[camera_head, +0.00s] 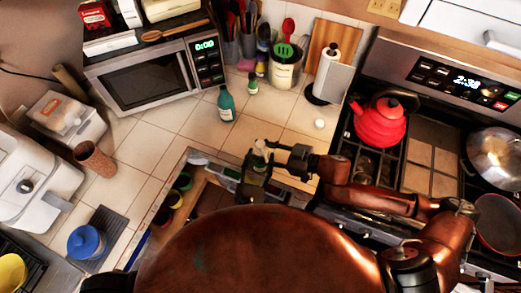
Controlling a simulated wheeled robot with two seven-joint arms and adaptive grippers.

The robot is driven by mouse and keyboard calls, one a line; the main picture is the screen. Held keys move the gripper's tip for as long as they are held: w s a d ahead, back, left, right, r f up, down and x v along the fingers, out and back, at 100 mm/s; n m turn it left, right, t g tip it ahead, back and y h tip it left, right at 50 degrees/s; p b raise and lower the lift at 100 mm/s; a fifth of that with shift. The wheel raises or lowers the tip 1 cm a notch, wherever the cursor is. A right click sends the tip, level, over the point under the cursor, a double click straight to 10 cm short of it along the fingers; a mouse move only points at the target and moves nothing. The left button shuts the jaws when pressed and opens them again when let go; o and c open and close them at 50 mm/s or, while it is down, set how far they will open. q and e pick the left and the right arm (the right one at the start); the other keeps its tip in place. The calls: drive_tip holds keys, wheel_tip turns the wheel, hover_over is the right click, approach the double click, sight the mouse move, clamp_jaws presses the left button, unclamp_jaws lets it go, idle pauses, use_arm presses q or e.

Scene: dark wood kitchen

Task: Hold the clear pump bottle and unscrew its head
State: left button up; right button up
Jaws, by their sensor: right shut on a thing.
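My right gripper (257,170) reaches in from the right, over the counter's front edge and an open drawer. It is shut on a small pale, see-through thing (261,151), which looks like the clear pump bottle. Only its light upper part shows between the dark fingers; its lower part is hidden by the gripper, and I cannot make out the shape of its head. My left gripper is not in view.
A teal bottle (226,104) and a small green-capped bottle (252,85) stand on the tiled counter (185,125). A microwave (150,78) is behind. A red kettle (380,122) sits on the stove. The open drawer (212,200) holds several small things. Tiles left of the teal bottle are clear.

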drive_tip(key=shift+n+g+y, duration=0.4)
drive_tip(key=shift+n+g, duration=0.5)
drive_tip(key=shift+g, duration=0.2)
drive_tip(key=shift+w+n+g, duration=0.1)
drive_tip(key=shift+n+g, duration=0.2)
drive_tip(key=shift+a+n+g+y, duration=0.1)
drive_tip(key=shift+n+g+y, duration=0.2)
drive_tip(key=shift+n+g, duration=1.7)
drive_tip(key=shift+g, duration=0.7)
drive_tip(key=o, duration=1.2)
drive_tip(key=shift+v, duration=3.1)
